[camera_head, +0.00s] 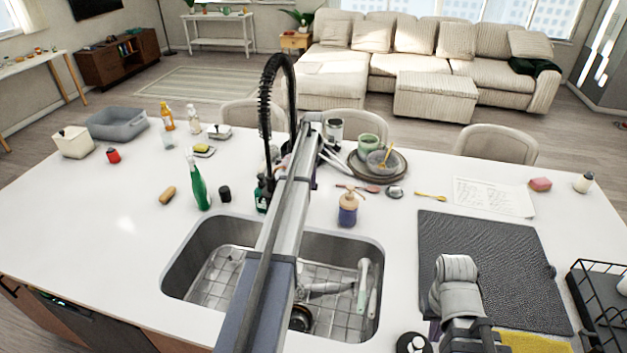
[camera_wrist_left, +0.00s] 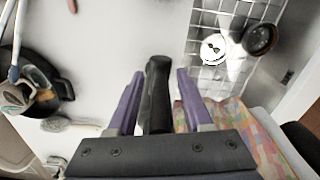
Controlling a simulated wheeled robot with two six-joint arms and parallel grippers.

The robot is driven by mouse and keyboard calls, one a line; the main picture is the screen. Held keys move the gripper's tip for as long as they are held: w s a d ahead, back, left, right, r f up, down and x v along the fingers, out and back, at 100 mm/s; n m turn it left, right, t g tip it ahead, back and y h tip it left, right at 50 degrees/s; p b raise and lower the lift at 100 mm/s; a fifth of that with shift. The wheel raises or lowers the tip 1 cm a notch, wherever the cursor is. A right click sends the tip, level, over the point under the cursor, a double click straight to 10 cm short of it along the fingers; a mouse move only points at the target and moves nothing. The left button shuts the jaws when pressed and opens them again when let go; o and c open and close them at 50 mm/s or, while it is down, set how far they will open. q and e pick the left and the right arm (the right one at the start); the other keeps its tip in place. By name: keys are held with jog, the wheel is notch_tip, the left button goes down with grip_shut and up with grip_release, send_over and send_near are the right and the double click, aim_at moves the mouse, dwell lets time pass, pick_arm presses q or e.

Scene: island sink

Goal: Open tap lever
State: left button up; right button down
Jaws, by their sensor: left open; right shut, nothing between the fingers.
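The black tap with its coiled spring hose (camera_head: 265,105) rises behind the sink (camera_head: 175,265), partly covered by my left arm. In the left wrist view, a black, rounded bar that looks like the tap lever (camera_wrist_left: 158,88) stands between the purple fingers of my left gripper (camera_wrist_left: 155,92). The fingers are open, with a gap visible on each side of the bar. In the head view the lever and left fingertips are hidden behind my arm. My right gripper (camera_head: 434,327) is low at the right, near the dark mat, mostly hidden by its wrist.
The sink holds a wire grid and a brush (camera_head: 363,285). A green bottle (camera_head: 197,185) stands left of the tap; a soap dispenser (camera_head: 348,208) and stacked dishes (camera_head: 400,172) are right of it. A dark mat (camera_head: 490,260) and black rack (camera_head: 600,310) lie at right.

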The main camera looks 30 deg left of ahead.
pick_arm(q)
grip_shut()
dwell(1.4)
